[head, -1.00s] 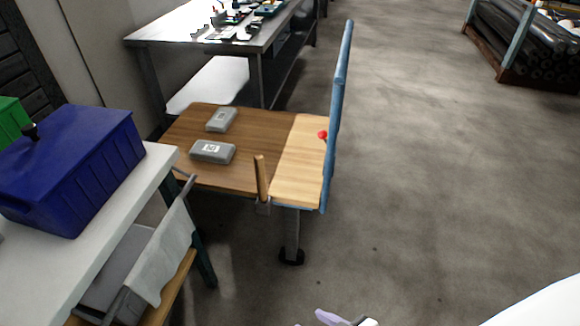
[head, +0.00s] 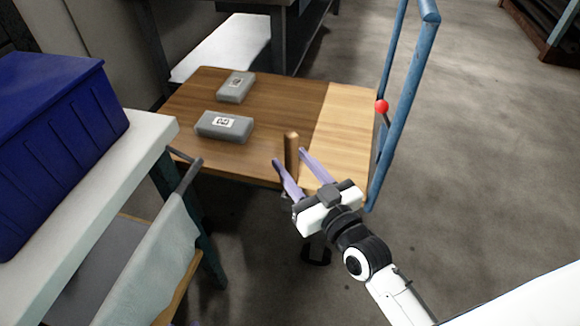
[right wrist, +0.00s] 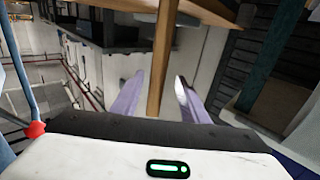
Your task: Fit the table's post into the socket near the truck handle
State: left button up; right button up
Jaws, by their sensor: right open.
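The truck is a low table with a wooden deck (head: 270,105), darker on the left and lighter on the right. Its blue tubular handle (head: 405,95) rises at the right end. A short wooden post (head: 291,146) stands upright at the deck's near edge, away from the handle. My right gripper (head: 290,158) is open, its two lilac fingers on either side of the post. In the right wrist view the post (right wrist: 162,65) runs between the spread fingers (right wrist: 155,95). I cannot make out the socket near the handle. My left gripper is out of view.
Two grey cases (head: 224,126) lie on the deck's left part. A red knob (head: 381,106) sits by the handle. A white-topped bench (head: 75,215) with a blue bin (head: 60,145) stands at left. The floor right of the handle is clear.

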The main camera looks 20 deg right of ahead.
jog(key=w+b, duration=0.1)
jog(key=w, duration=0.5)
jog(key=shift+a+f+b, duration=0.35)
jog(key=shift+f+b, duration=0.05)
jog(key=shift+f, duration=0.05)
grip_shut()
